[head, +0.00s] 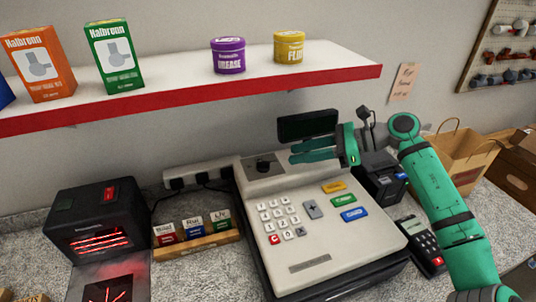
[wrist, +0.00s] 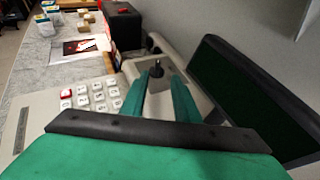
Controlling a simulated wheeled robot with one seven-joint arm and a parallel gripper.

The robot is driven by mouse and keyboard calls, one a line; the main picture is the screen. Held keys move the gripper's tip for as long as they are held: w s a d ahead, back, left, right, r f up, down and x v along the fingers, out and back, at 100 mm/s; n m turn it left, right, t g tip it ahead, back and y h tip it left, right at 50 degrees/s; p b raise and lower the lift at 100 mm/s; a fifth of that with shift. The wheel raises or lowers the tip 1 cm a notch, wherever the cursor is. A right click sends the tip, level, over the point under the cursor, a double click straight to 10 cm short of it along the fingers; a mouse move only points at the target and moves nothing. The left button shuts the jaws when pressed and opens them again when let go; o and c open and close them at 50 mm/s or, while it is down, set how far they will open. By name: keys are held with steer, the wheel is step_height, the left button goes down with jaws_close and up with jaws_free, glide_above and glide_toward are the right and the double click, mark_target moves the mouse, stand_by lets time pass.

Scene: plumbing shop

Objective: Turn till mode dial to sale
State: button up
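The till (head: 305,220) is a cream cash register on the counter. Its mode dial (head: 263,165) is a small dark knob on a raised panel at the till's upper left. In the wrist view the dial (wrist: 156,70) stands just beyond my fingertips, nearer the left finger. My gripper (head: 293,153) is to the right of the dial, with its two green fingers pointing left towards it. The gripper (wrist: 161,80) is open, with an empty gap between the fingers, and appears apart from the dial. The dial's markings and setting are too small to read.
The till's dark screen (head: 307,125) stands close behind my gripper. A white shelf with a red edge (head: 200,95) hangs above, holding boxes and tins. A black scanner (head: 98,218) and a card tray (head: 195,242) are at left. A card terminal (head: 422,245) is at right.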

mark_target(265, 162)
steer(key=x, duration=0.7)
steer(key=shift+s+a+f, duration=0.2)
steer(key=shift+a+f, duration=0.05)
steer(key=shift+a, duration=0.15)
steer(key=shift+x, duration=0.75)
jaws_close()
